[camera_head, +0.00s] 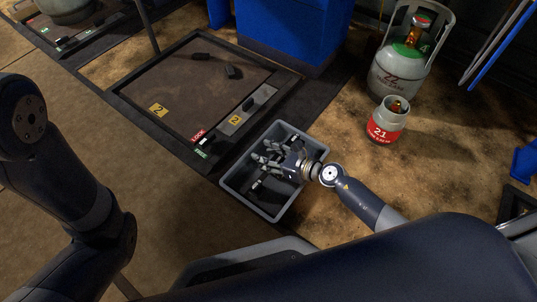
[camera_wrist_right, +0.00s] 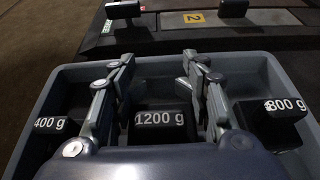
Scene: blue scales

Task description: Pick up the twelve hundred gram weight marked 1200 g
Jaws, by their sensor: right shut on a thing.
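The black weight marked 1200 g (camera_wrist_right: 163,121) sits in the middle of the grey bin (camera_head: 238,197), between two other weights. My right gripper (camera_head: 268,160) reaches down into the bin. In the right wrist view its fingers (camera_wrist_right: 160,75) stand on both sides of the 1200 g weight and are shut on it. The weight still appears low in the bin; I cannot tell whether it touches the floor. The head view mostly hides it behind the fingers. My left arm shows at the left, but its gripper is out of view.
A weight marked 400 g (camera_wrist_right: 52,124) lies to the left and one marked 800 g (camera_wrist_right: 285,107) to the right, close to the fingers. The bin walls surround them. A scale platform (camera_head: 185,75) marked 2 lies beyond the bin. Gas cylinders (camera_head: 385,125) stand at right.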

